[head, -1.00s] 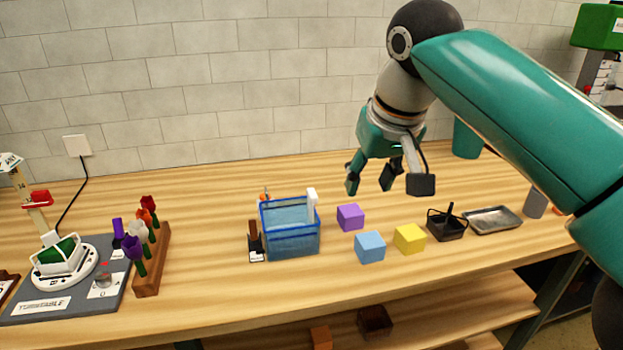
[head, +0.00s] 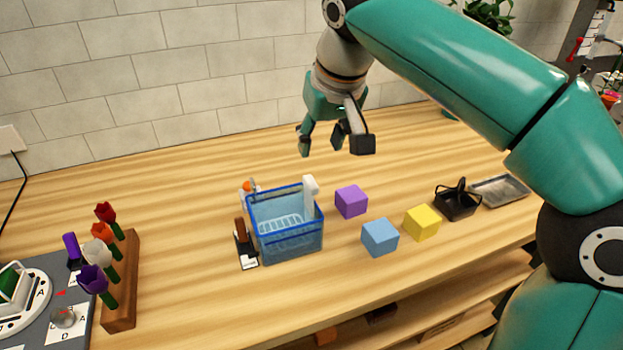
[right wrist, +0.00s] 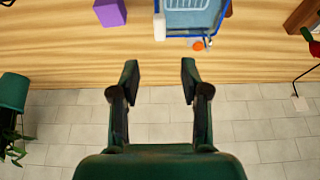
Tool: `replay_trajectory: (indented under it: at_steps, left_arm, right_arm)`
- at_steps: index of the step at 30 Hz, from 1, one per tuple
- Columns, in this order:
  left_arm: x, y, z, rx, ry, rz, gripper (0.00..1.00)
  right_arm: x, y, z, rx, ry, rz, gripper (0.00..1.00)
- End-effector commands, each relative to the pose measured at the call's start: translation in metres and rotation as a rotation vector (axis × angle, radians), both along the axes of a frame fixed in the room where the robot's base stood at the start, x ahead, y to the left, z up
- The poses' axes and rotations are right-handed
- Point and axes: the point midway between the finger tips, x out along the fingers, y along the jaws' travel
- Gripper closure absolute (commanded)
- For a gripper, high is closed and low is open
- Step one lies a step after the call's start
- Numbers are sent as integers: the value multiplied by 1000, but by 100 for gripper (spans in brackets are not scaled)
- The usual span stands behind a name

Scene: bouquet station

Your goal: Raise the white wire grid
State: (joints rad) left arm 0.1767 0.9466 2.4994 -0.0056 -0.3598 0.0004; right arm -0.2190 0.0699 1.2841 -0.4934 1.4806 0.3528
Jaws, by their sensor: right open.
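The white wire grid (head: 281,226) shows inside the blue basket (head: 291,246), low down behind its translucent front wall. A bit of the grid also shows in the right wrist view (right wrist: 187,4) at the top edge. I cannot tell how it rests in the basket. My right gripper (head: 328,145) is open and empty, above the table behind and above the basket. In the right wrist view its open fingers (right wrist: 160,72) point toward the basket, with a gap between. My left gripper is not in view.
A white-topped bottle (head: 310,194) stands at the basket's right side. A purple block (head: 351,201), a blue block (head: 380,237) and a yellow block (head: 421,222) lie to the right. A wooden flower rack (head: 122,285) stands left. The table behind the basket is mostly clear.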

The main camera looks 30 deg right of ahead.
Motion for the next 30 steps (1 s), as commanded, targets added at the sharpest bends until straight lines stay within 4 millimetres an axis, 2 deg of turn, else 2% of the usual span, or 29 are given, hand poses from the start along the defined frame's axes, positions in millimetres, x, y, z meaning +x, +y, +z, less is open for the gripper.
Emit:
replay_trajectory:
  at_steps: [1,6,15,21,30]
  left_arm:
    - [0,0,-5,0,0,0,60]
    - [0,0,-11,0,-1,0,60]
    - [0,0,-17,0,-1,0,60]
    - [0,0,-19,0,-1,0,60]
    - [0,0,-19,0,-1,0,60]
  right_arm:
    - [4,-2,-15,0,5,-3,54]
    - [17,-5,-49,-1,6,-2,54]
    - [38,-10,-97,-1,3,-2,54]
    - [44,-12,-111,0,2,-2,54]
    - [45,-12,-112,0,0,-2,54]
